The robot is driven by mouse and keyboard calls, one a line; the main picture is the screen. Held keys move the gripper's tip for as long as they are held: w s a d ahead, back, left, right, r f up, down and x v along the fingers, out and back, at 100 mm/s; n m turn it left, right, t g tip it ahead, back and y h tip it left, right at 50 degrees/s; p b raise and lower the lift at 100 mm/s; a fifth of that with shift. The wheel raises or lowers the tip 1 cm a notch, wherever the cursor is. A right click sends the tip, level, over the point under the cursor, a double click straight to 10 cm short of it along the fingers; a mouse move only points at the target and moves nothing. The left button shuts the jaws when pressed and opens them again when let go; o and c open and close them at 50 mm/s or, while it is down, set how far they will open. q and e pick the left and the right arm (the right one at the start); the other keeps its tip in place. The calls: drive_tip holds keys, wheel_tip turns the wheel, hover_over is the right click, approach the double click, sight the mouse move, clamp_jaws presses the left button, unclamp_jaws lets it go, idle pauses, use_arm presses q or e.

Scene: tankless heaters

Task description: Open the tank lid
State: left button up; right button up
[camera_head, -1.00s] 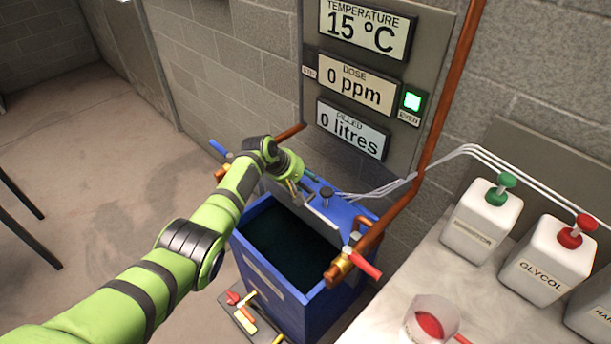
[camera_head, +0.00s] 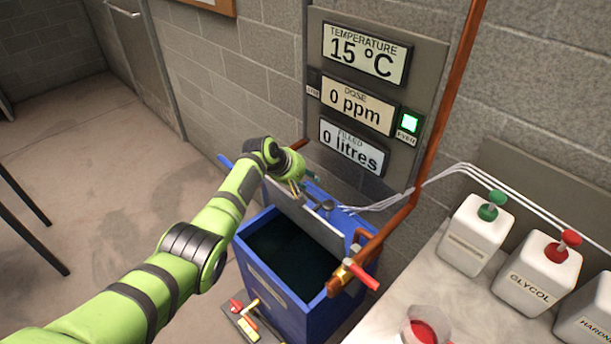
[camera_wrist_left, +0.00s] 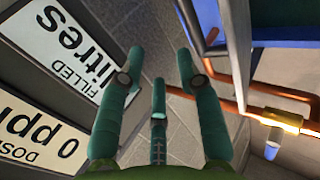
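The blue tank (camera_head: 272,287) stands on the floor against the wall in the head view, with its dark inside exposed. Its lid (camera_head: 305,222) is raised at the back of the opening, with its grey underside facing the front. My left gripper (camera_head: 297,188) is at the upper left part of the lid, close to its top edge; contact cannot be told. In the left wrist view its teal fingers (camera_wrist_left: 158,58) are spread open with nothing between them. Part of the blue tank (camera_wrist_left: 285,43) shows at the upper right there. My right gripper is out of view.
A copper pipe with a red-handled valve (camera_head: 361,275) runs along the tank's right side. White jugs, one labelled glycol (camera_head: 540,280), and a cup with red contents (camera_head: 428,328) stand on the bench at right. A display panel (camera_head: 357,102) is on the wall above.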

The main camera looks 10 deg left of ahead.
use_arm(q)
drive_tip(key=v, duration=1.2)
idle(0.5)
